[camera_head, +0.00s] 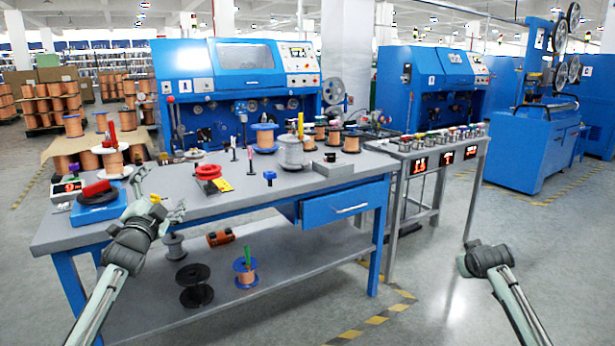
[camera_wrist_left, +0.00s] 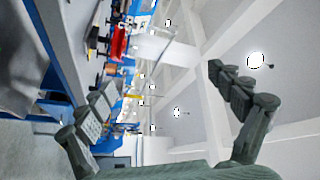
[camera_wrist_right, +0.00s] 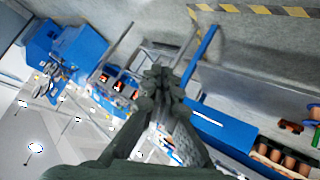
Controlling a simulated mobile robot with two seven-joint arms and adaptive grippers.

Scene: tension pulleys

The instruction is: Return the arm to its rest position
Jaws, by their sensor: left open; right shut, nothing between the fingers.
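My left gripper (camera_head: 160,197) is raised at the left end of the grey workbench (camera_head: 240,192) in the head view. Its fingers are spread and empty, and they also show wide apart in the left wrist view (camera_wrist_left: 165,100). My right arm comes in at the lower right of the head view, over the open floor, and its end (camera_head: 485,258) shows there without clear fingertips. In the right wrist view my right gripper (camera_wrist_right: 160,75) has its fingertips together with nothing between them.
A blue scale (camera_head: 98,210) with a black and red spool is close to my left gripper. Spools stand on the bench and lower shelf. A blue drawer (camera_head: 335,205) sticks out at the bench front. A narrow side table (camera_head: 440,150) stands right. Floor near my right arm is clear.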

